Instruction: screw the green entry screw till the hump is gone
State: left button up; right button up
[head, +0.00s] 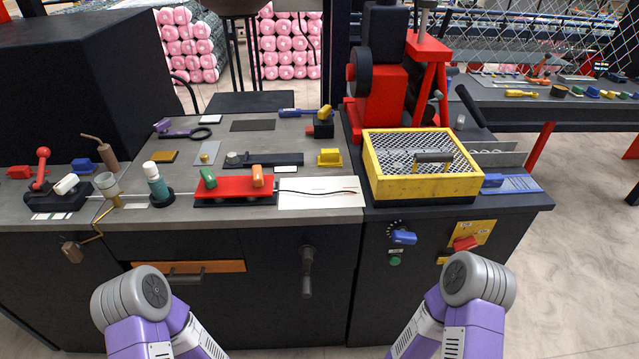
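A green screw knob (208,177) stands near the left end of a red block (234,188) on the grey workbench. An orange knob (258,176) stands near the block's right end. To the right of the block lies a white card (318,194). A thin dark line (318,191) runs across the card in a shallow wave; its exact shape is too small to judge. Only purple and grey links of my two arms show, at the bottom edge. Neither of my grippers is in view, and nothing of mine touches the green knob.
A teal-and-white bottle (158,185) and a clear cup (107,187) stand left of the red block. Behind it are a dark bar (262,160) and a yellow block (329,158). A yellow mesh-topped box (421,168) stands to the right. The bench's front edge is mostly clear.

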aim_at(206, 176)
jog(key=k, duration=0.5)
jog(key=u, duration=0.85)
jog(key=i, duration=0.95)
jog(key=z, duration=0.35)
